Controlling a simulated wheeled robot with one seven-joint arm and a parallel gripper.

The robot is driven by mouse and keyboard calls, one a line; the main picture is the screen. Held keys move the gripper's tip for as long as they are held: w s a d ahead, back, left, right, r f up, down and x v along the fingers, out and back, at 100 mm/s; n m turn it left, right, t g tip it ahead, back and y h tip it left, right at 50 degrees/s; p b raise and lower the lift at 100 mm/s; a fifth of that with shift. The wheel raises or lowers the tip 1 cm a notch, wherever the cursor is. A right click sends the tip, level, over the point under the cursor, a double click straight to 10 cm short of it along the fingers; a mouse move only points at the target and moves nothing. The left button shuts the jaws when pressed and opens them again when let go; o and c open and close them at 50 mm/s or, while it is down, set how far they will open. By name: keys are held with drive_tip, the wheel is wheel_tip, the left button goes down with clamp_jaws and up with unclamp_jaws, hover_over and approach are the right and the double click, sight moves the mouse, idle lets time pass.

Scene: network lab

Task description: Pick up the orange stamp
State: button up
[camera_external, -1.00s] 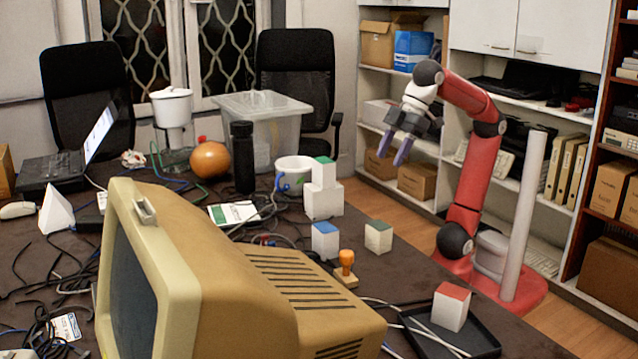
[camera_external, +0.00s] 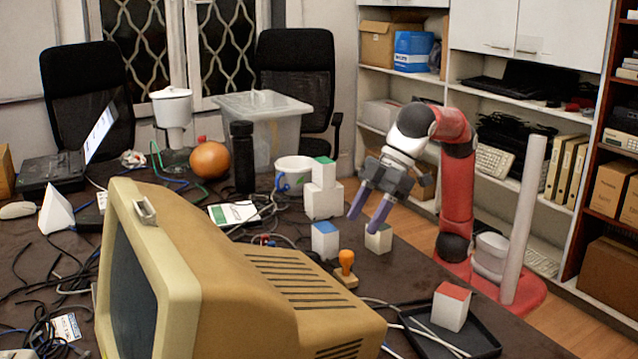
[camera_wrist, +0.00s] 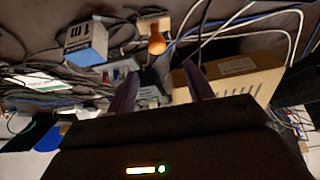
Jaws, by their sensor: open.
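The orange stamp (camera_external: 346,263) stands upright on the dark table, its orange handle on a light wooden base, just right of the beige monitor. In the wrist view the stamp (camera_wrist: 156,44) shows at the top centre, beyond the fingertips. My gripper (camera_external: 366,219) is open and empty, with its purple-blue fingers pointing down to the left, above and behind the stamp. In the wrist view my gripper's dark fingers (camera_wrist: 160,86) are spread apart with nothing between them.
A blue-topped block (camera_external: 325,241) stands just behind and left of the stamp. The monitor (camera_external: 270,290) crowds the left. Cables and a black tray (camera_external: 478,335) with a red-topped block (camera_external: 451,307) lie at right.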

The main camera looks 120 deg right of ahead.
sight(348, 252)
drive_tip(key=x, duration=0.6)
drive_tip(key=s+x, duration=0.1)
drive_tip(key=x, duration=0.2)
drive_tip(key=shift+w+d+f+b, duration=0.2)
drive_tip(key=shift+f+b, duration=0.15)
drive_tip(key=shift+f, duration=0.2)
drive_tip(key=c, duration=1.1)
drive_tip(key=shift+r, duration=0.15)
drive_tip(key=shift+a+r+p, duration=0.1)
drive_tip(key=shift+r+p, duration=2.4)
drive_tip(key=shift+r, duration=7.35)
